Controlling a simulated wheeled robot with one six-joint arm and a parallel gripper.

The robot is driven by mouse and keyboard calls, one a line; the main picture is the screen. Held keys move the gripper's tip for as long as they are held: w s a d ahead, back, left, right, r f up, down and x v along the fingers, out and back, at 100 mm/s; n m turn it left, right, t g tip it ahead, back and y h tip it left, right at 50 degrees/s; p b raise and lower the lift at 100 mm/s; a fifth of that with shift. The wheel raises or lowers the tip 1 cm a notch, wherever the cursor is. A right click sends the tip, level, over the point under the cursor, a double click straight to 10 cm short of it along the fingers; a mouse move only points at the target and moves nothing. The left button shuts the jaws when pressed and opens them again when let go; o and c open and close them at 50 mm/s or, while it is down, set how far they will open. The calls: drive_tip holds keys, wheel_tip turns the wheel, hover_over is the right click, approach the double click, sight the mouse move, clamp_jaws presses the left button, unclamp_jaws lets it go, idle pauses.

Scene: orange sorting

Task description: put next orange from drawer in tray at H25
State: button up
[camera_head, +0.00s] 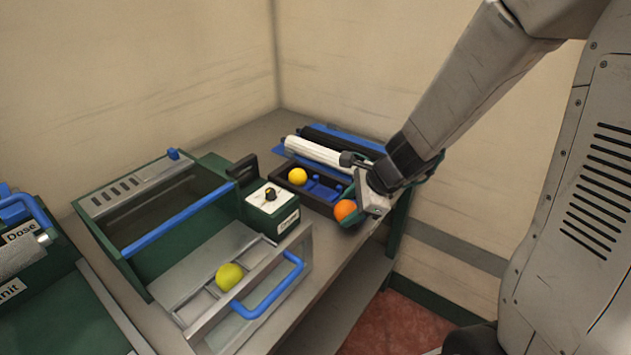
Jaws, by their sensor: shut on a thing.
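An orange fruit (345,210) sits at my gripper (350,208), which is shut on it at the right end of the bench. The dark tray (315,204) lies just behind and left of the gripper. It has blue dividers and holds a yellow fruit (297,176) at its left end. My gripper hides the tray's right end. The pulled-out drawer (202,306) is at the front, with a blue handle (275,291). A yellow-green fruit (229,276) lies in it. I cannot read any H25 label.
A green box with a dial (272,208) stands between drawer and tray. A white roller (318,153) lies behind the tray. A green cabinet with a blue bar (178,219) stands at the left. The bench's right edge is close to my gripper.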

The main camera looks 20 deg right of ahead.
drive_tip(key=w, duration=0.5)
drive_tip(key=w+f, duration=0.1)
drive_tip(key=w, duration=1)
drive_tip(key=shift+a+f, duration=0.2)
drive_tip(key=shift+f, duration=1.75)
drive_tip(key=shift+f, duration=0.1)
drive_tip(key=o, duration=0.8)
drive_tip(key=shift+f, duration=0.1)
